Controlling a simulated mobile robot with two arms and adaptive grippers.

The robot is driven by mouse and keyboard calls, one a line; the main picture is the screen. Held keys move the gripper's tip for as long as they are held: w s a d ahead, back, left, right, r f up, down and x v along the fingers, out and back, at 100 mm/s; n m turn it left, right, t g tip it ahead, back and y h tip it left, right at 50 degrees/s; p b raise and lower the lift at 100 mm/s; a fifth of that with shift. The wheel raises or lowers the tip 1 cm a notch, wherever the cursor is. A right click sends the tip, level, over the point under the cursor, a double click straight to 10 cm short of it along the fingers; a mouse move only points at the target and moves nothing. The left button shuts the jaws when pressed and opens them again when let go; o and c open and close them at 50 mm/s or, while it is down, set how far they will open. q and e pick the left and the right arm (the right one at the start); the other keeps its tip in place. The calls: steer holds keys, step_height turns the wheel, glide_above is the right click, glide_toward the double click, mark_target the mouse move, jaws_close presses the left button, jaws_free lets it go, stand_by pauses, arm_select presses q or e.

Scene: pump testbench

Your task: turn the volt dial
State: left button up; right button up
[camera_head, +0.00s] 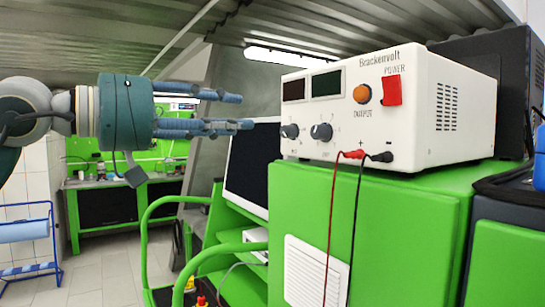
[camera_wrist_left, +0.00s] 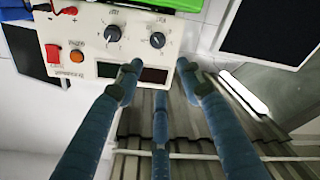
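The white power supply (camera_head: 405,130) stands on a green cabinet at the right. Its front has two grey-black dials side by side, a left dial (camera_head: 290,131) and a right dial (camera_head: 321,131); their labels are too small to tell which is volt. In the left wrist view the panel is upside down, with the right dial (camera_wrist_left: 112,33) and the left dial (camera_wrist_left: 157,40) both uncovered. My left gripper (camera_head: 245,111) is open and empty, its blue fingers spread, left of the panel and apart from the dials. My right gripper is not in view.
A red switch (camera_head: 392,91) and orange knob (camera_head: 361,94) sit on the panel. Red and black leads (camera_head: 355,154) hang from its lower front. A dark monitor (camera_head: 253,165) stands below my left fingers. Open air lies between my gripper and the panel.

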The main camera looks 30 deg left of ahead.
mark_target(283, 131)
arm_select(q)
steer(key=w+d+m+p, duration=0.1)
steer(key=w+p, duration=0.1)
steer(key=w+d+f+p, duration=0.1)
steer(key=w+p, duration=0.1)
steer(key=w, duration=0.1)
steer(key=w+d+m+p, duration=0.1)
steer(key=w+p, duration=0.1)
steer(key=shift+w+d+f+m, duration=0.15)
steer(key=shift+w+f+m, duration=0.1)
steer(key=shift+f+m, duration=0.1)
steer(key=shift+w+d+f+p, duration=0.2)
steer(key=shift+w+p, duration=0.3)
steer(key=shift+w, duration=0.05)
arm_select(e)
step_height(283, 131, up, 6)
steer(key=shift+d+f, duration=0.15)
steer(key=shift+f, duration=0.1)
arm_select(q)
steer(key=shift+f, duration=0.1)
jaws_close()
